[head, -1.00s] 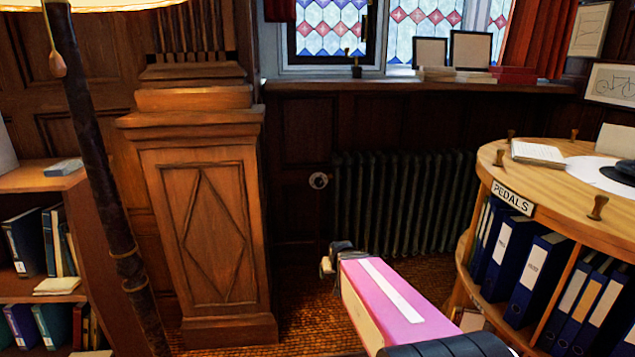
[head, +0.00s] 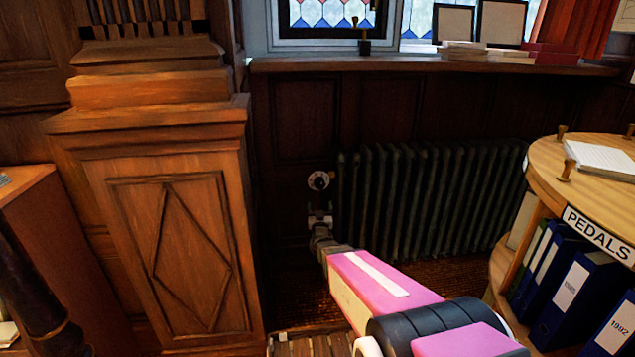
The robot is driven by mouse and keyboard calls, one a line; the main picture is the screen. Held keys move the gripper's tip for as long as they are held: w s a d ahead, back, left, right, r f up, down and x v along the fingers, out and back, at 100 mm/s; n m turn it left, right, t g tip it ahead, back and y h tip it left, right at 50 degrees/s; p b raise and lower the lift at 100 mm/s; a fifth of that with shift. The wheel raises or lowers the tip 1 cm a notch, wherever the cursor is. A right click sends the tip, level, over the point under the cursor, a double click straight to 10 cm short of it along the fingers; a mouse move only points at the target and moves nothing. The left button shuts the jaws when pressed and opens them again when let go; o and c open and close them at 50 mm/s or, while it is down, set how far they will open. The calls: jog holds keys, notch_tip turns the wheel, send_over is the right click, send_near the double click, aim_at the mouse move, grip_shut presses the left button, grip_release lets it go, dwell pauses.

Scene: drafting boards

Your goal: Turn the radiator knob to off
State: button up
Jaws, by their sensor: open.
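The radiator knob (head: 318,181) is a small round dial with a dark centre and pale rim, at the left end of the dark ribbed radiator (head: 430,200). It shows in the head view against the dark panelled wall. My gripper (head: 320,207) is at the end of my pink arm, just below the knob in the picture. It is open, its fingers pointing toward the wall, with nothing seen between them. Whether the fingertips touch the knob I cannot tell. The knob's markings are too small to read.
A carved wooden pillar (head: 180,230) stands close on the left. A round wooden shelf unit (head: 600,165) with blue binders stands on the right. The windowsill (head: 400,66) with frames and books runs above the radiator. Open floor lies below the radiator.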

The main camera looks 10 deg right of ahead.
aim_at(319, 187)
jog(key=x, duration=1.1)
jog(key=shift+r, duration=0.2)
jog(key=c, duration=0.9)
